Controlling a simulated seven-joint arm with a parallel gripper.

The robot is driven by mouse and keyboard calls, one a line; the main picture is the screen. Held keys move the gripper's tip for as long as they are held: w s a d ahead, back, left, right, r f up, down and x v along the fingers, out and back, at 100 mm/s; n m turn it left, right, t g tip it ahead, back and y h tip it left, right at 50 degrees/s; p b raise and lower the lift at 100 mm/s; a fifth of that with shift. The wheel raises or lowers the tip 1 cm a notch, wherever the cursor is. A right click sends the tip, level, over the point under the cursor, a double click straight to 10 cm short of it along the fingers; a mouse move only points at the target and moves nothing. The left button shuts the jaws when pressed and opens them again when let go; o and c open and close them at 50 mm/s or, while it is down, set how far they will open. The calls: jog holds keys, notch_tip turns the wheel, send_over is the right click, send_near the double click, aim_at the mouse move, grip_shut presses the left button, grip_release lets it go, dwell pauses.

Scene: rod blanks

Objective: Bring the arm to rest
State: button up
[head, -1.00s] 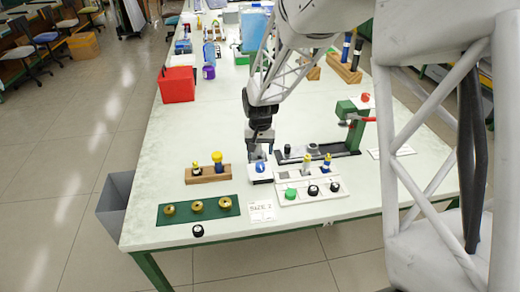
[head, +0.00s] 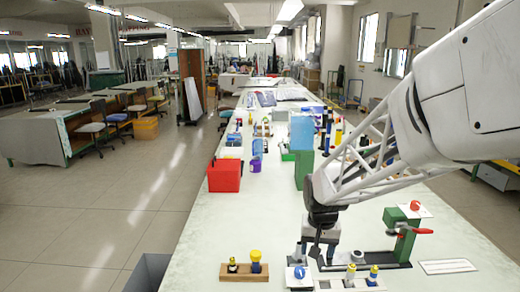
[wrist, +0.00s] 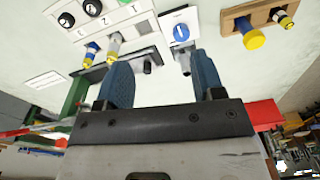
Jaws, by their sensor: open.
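My gripper (head: 318,254) is at the end of the white lattice arm, pointing down over the near part of the long bench (head: 205,235). In the wrist view its two blue fingers (wrist: 160,80) are spread apart with nothing held between them. A white block with a blue disc (wrist: 181,31) lies beyond the fingertips, apart from them as far as I can tell; it also shows in the head view (head: 298,274) just left of the gripper.
A wooden holder (head: 230,272) with yellow-topped rods stands left. A white numbered tray (wrist: 110,22) with blue and yellow rods is near. A green press with red handle (head: 403,240) stands right; a red bin (head: 224,176) sits farther back. Bare bench lies at left.

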jog(key=s+d+r+t, duration=0.1)
jog(key=s+r, duration=0.3)
jog(key=s, duration=0.8)
jog(key=s+d+r+n, duration=0.1)
jog(key=s+r, duration=0.4)
jog(key=s, duration=0.8)
jog(key=shift+d+r+n+t, duration=0.15)
jog(key=shift+d+n+t, duration=0.2)
jog(key=shift+d, duration=0.2)
